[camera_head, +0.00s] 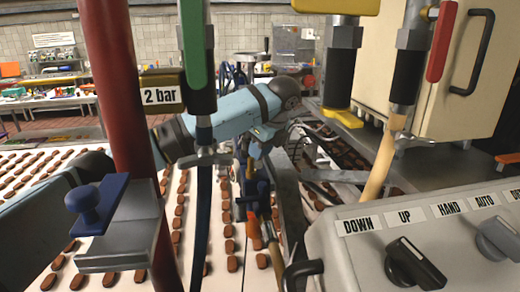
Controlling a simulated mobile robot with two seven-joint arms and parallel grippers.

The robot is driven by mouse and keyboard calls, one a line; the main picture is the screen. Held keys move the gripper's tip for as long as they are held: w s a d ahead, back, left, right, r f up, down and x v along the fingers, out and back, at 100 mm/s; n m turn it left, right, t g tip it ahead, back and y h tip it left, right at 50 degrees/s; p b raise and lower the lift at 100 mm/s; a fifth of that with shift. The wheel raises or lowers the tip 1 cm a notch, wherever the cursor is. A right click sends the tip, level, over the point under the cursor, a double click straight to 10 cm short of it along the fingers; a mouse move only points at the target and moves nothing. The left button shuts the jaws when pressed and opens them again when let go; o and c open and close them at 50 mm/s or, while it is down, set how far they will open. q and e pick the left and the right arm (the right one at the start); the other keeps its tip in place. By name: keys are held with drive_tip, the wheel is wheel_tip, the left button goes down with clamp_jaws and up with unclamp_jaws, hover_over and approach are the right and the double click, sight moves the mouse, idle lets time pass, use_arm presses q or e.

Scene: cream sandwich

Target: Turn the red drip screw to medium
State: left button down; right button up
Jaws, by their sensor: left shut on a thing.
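My left gripper (258,190) is at the end of the light blue arm that comes in from the left, and it points down over the conveyor. It is shut on a small part among the metal fittings, mostly hidden by the fingers. A small orange-red part (252,230) shows just below the fingertips. I cannot tell for sure whether this is the red drip screw or which setting it has. My right gripper is not in view.
A dark red post (128,100) and a hanging green-handled valve (193,50) stand in front of my arm. Rows of brown biscuits lie on the white conveyor (215,235). A red-handled valve (441,40) hangs at the upper right.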

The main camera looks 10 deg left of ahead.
use_arm(q)
drive_tip(key=n+g, duration=0.1)
drive_tip(key=n, duration=0.1)
drive_tip(key=n+g, duration=0.1)
drive_tip(key=n, duration=0.2)
drive_tip(key=shift+w+n+y, duration=0.2)
drive_tip(key=shift+n+y, duration=0.1)
drive_tip(key=n+g, duration=0.2)
drive_tip(key=n, duration=0.2)
drive_tip(key=shift+w+n, duration=0.1)
drive_tip(key=shift+n, duration=0.2)
drive_tip(key=c, duration=1)
unclamp_jaws()
drive_tip(key=shift+o, duration=0.2)
drive_tip(key=v, duration=1.2)
drive_tip(key=shift+a, duration=0.25)
drive_tip(key=shift+w+r, duration=0.1)
